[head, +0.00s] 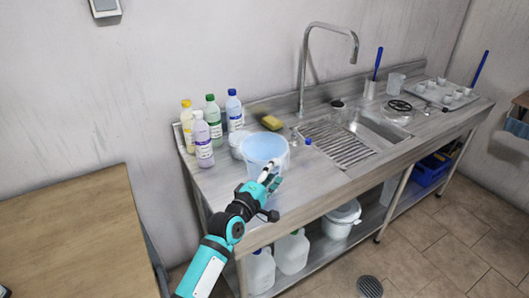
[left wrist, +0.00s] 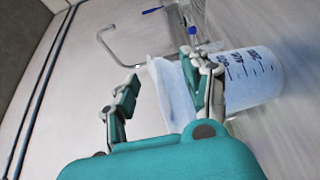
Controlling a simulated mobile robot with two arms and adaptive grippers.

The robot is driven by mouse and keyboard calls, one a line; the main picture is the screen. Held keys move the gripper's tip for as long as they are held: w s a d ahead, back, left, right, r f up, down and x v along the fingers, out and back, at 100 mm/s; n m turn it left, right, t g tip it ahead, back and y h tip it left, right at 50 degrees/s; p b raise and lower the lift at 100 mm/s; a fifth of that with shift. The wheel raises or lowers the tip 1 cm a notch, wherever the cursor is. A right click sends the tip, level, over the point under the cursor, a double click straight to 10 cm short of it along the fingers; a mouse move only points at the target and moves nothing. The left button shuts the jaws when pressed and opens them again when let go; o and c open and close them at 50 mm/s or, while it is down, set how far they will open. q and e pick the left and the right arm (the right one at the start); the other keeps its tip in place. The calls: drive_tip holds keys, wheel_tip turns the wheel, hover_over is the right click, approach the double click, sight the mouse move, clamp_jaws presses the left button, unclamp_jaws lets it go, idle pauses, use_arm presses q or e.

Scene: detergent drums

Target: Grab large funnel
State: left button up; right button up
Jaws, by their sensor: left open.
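The large funnel appears to be the pale blue, see-through wide-mouthed piece (head: 264,145) at the counter's front left. In the left wrist view it (left wrist: 168,92) shows as a pale cone at the mouth of a clear measuring jug (left wrist: 252,78) with dark scale marks. I cannot tell how deep it sits in the jug. My left gripper (head: 268,180) is at the near side of the funnel and jug. In the left wrist view, its fingers (left wrist: 160,82) are apart with nothing held; one overlaps the funnel and jug. Contact is unclear. My right gripper is out of view.
Several bottles, including a green one (head: 213,115), stand behind left. A yellow sponge (head: 272,122), a tall tap (head: 308,70) and a sink (head: 375,130) are to the right. A wooden table (head: 80,235) is at left.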

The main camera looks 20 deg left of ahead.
sight(282, 161)
use_arm(q)
drive_tip(key=w, duration=0.2)
drive_tip(key=w+d+p, duration=0.1)
drive_tip(key=w, duration=0.1)
drive_tip(key=shift+w+r, duration=0.15)
drive_tip(key=shift+w, duration=0.4)
drive_tip(key=shift+s, duration=0.1)
drive_tip(key=shift+c, duration=0.4)
